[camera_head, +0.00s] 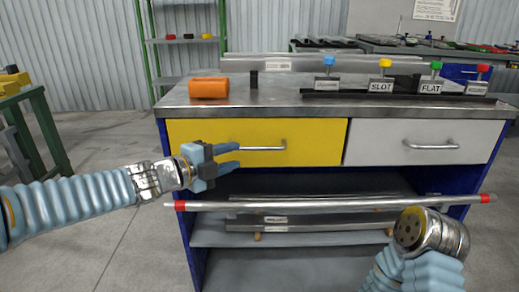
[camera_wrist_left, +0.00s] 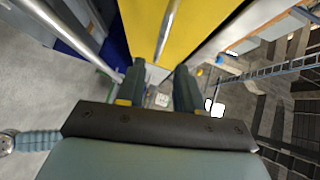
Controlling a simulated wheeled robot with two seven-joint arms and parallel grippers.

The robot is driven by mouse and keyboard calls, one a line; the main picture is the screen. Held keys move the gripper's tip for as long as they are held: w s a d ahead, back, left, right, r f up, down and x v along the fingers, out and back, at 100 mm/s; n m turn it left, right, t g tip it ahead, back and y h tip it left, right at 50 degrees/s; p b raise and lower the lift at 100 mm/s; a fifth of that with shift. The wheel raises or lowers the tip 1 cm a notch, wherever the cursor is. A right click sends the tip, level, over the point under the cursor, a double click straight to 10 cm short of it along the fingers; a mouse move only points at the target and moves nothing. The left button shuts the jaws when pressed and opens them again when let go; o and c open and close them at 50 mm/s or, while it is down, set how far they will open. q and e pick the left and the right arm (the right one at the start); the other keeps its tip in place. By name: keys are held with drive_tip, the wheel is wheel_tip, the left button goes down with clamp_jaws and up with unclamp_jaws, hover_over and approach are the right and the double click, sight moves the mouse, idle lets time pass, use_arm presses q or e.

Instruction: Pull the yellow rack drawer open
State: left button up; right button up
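The yellow drawer (camera_head: 310,137) is on the left of the bench front, flush with the grey drawer beside it. Its horizontal metal bar handle (camera_head: 262,148) is in the middle of its front. My left gripper (camera_head: 229,156) is in front of the drawer's lower left, its two blue fingers apart and pointing toward the handle's left end. In the left wrist view the handle (camera_wrist_left: 170,28) lies beyond the open fingertips (camera_wrist_left: 160,78), roughly in line with the gap, with nothing between them. My right arm shows at the lower right, but its gripper fingers are not visible.
The grey drawer (camera_head: 425,140) is right of the yellow one. A long bar with red ends (camera_head: 330,204) runs below the drawers, just under my left gripper. An orange block (camera_head: 209,88) and labelled knobbed fixtures stand on the bench top (camera_head: 270,103). Open floor lies left.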

sight(254, 149)
use_arm(q)
drive_tip(key=x, duration=0.9)
drive_tip(key=shift+w+d, duration=0.1)
clamp_jaws()
drive_tip(key=shift+f, duration=0.1)
